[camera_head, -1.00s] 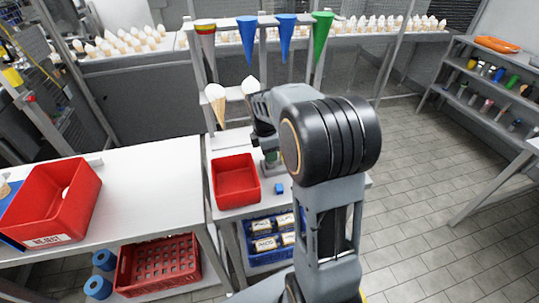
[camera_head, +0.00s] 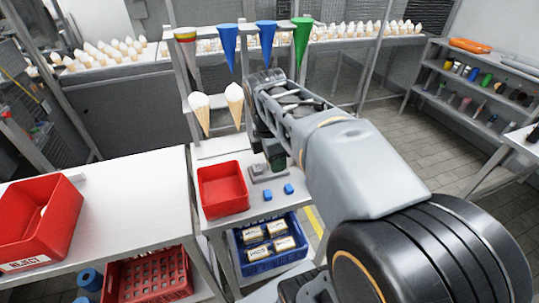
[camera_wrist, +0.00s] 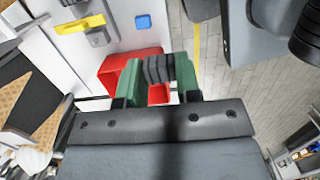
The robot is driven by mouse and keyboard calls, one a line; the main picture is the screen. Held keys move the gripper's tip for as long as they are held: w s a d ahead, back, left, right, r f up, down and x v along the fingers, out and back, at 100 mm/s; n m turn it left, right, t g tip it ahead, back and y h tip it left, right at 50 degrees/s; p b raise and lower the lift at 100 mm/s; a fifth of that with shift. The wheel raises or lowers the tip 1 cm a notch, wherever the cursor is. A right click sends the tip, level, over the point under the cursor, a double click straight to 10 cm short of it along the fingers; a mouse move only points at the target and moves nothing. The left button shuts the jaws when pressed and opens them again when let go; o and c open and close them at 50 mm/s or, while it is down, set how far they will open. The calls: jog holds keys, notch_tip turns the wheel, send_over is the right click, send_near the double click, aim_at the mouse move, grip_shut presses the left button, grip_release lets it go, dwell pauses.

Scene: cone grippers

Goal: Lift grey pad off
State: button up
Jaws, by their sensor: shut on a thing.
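My gripper (camera_wrist: 158,84) has green fingers and is shut on a dark grey ribbed piece, seemingly the grey pad (camera_wrist: 158,68), in the wrist view. The pad sits between the two fingers. In the head view my gripper (camera_head: 277,158) shows as a small green part over the right side of the small bench, mostly hidden by my arm; the pad cannot be made out there. I cannot tell whether the pad touches anything below it.
A red tray (camera_head: 221,190) and blue blocks (camera_head: 268,195) lie close by on the bench. A grey fixture (camera_head: 262,174) stands beside my gripper. Two filled cones (camera_head: 200,110) hang left; coloured cones (camera_head: 227,40) hang above. A blue crate (camera_head: 268,262) is below.

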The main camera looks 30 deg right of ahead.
jog(key=shift+s+r+p, duration=0.25)
jog(key=shift+r+p, duration=0.15)
jog(key=shift+r, duration=0.2)
jog(key=shift+r+p, duration=1.8)
jog(key=shift+r, duration=0.2)
